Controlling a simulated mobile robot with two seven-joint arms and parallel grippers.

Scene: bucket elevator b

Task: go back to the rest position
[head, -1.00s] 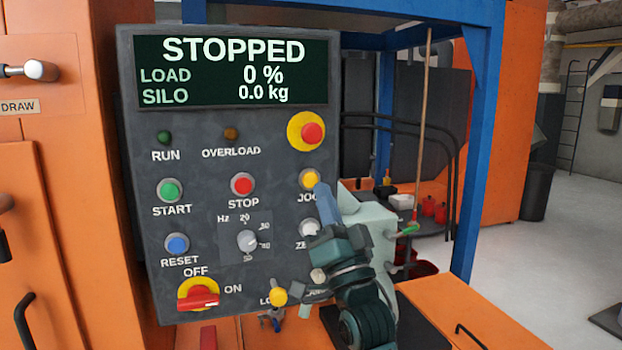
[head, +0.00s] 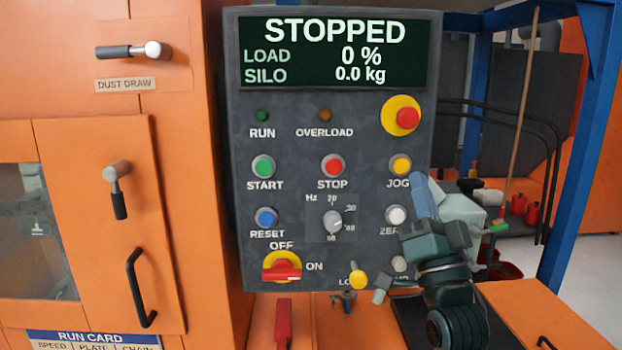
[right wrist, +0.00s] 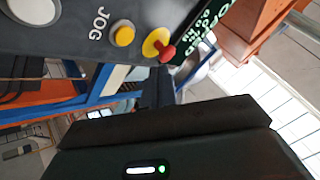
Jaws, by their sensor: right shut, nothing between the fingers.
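My right gripper (head: 422,192) is shut and empty, its blue fingers pointing up just below and right of the yellow JOG button (head: 401,165). I cannot tell from the head view whether it touches the panel. The grey control panel (head: 292,205) reads STOPPED, load 0 %, silo 0.0 kg. In the right wrist view the JOG button (right wrist: 122,35) and the red emergency stop (right wrist: 167,53) show at the top, with a dark part of my gripper filling the bottom. My left gripper is in no view.
An orange cabinet (head: 100,220) with handles stands left of the panel. A blue frame post (head: 578,150) rises at the right. An orange surface (head: 525,315) and several red containers lie behind and right of my arm. Grey floor is open at the far right.

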